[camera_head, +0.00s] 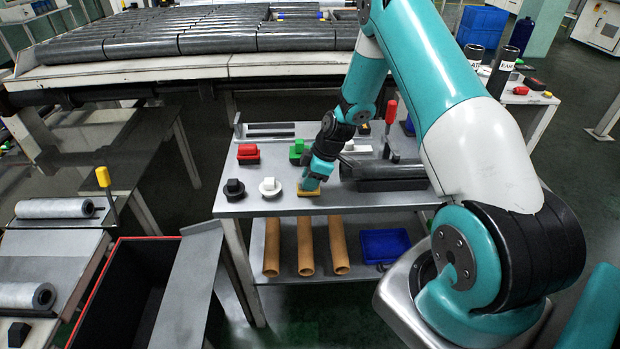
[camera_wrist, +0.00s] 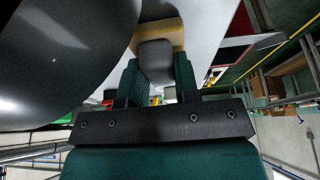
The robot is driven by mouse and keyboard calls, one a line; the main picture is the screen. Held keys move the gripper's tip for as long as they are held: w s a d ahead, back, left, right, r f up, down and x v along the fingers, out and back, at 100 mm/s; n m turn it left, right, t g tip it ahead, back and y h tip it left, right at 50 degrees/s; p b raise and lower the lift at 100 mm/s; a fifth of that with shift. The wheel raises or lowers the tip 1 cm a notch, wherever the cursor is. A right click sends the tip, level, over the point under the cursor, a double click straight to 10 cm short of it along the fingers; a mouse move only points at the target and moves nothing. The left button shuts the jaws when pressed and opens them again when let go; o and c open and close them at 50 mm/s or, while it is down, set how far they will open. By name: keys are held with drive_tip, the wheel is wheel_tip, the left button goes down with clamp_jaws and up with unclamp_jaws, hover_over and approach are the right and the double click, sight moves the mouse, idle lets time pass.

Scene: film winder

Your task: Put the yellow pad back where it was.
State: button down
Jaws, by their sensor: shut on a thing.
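The yellow pad (camera_head: 309,193) is at the front edge of the grey table, at the right end of a front row of pads. My gripper (camera_head: 313,181) reaches down over it from above. In the wrist view, the fingers of my gripper (camera_wrist: 156,78) are shut on the pad's grey knob, and the yellow base (camera_wrist: 168,28) shows beyond it. The pad looks level and at or very near the table top; I cannot tell whether it touches. The gripper hides part of the pad in the head view.
Dark rolls (camera_head: 395,172) lie to the right. Brown tubes (camera_head: 304,246) and a blue tray (camera_head: 386,245) are below.

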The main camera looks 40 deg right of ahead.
drive_tip(key=c, duration=0.9)
unclamp_jaws()
drive_tip(key=shift+o, duration=0.2)
drive_tip(key=b+v, duration=0.3)
drive_tip(key=v, duration=0.9)
drive_tip(key=s+a+r+m, duration=0.1)
drive_tip(key=s+a+r, duration=0.2)
drive_tip(key=a+r, duration=0.35)
drive_tip(key=s+a+r, duration=0.3)
drive_tip(key=a+r, duration=0.1)
drive_tip(key=a, duration=0.6)
drive_tip(key=s+a+r+m+g, duration=0.1)
drive_tip(key=s+a+r, duration=0.2)
drive_tip(key=s, duration=0.6)
drive_tip(key=s+a+r+m+g, duration=0.1)
drive_tip(key=s+a+r+m, duration=0.1)
drive_tip(key=s+a, duration=0.6)
drive_tip(key=s+r, duration=0.1)
drive_tip(key=s, duration=0.1)
drive_tip(key=shift+s+a+y, duration=0.25)
drive_tip(key=shift+a+y, duration=0.05)
drive_tip(key=shift+a, duration=0.05)
